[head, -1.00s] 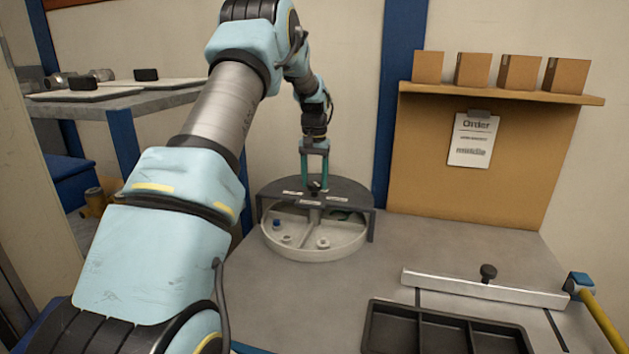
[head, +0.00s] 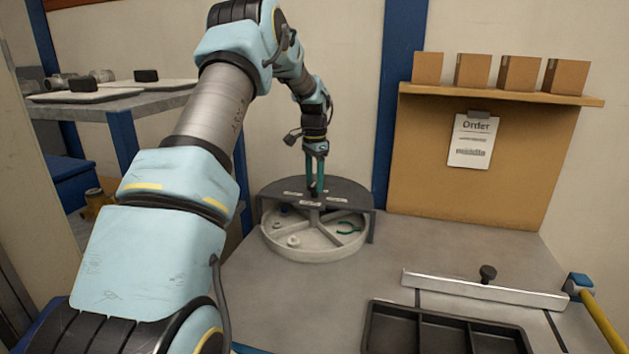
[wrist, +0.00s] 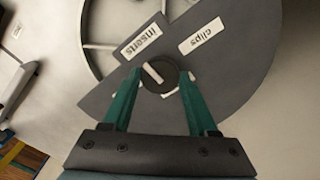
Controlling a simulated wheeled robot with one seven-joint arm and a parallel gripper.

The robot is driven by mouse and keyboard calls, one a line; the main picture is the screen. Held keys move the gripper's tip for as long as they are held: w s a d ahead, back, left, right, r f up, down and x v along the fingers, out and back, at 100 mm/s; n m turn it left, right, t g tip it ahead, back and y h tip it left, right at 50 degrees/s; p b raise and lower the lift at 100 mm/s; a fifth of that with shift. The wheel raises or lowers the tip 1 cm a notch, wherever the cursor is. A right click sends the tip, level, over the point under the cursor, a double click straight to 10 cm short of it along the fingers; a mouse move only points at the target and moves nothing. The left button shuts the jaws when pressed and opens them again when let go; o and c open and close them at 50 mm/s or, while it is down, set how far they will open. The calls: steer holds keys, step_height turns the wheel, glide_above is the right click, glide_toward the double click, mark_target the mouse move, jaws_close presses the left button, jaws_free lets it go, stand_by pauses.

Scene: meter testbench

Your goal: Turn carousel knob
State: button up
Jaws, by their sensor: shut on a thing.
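The carousel is a round grey tray (head: 318,252) with dividers, partly under a dark half-round cover (head: 350,195). A dark round knob with a white pointer mark (wrist: 157,74) sits at the cover's straight edge in the wrist view. My gripper (wrist: 157,82) has its green fingers on either side of the knob, shut on it. In the head view my gripper (head: 315,190) stands upright over the cover, and its fingers hide most of the knob. Small pale rings (head: 293,241) lie in the left front one.
Labels on the cover read "inserts" (wrist: 142,41) and "clips" (wrist: 201,36). A black divided tray (head: 440,330) and a metal bar with a black knob (head: 487,285) are at the right front. Bench between is clear.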

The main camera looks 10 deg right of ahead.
mark_target(314, 184)
stand_by(0.3)
steer(key=o, duration=1.3)
steer(key=shift+o, duration=0.2)
steer(key=shift+r, duration=0.1)
step_height(314, 184, up, 11)
steer(key=b, duration=0.3)
steer(key=shift+f, duration=0.2)
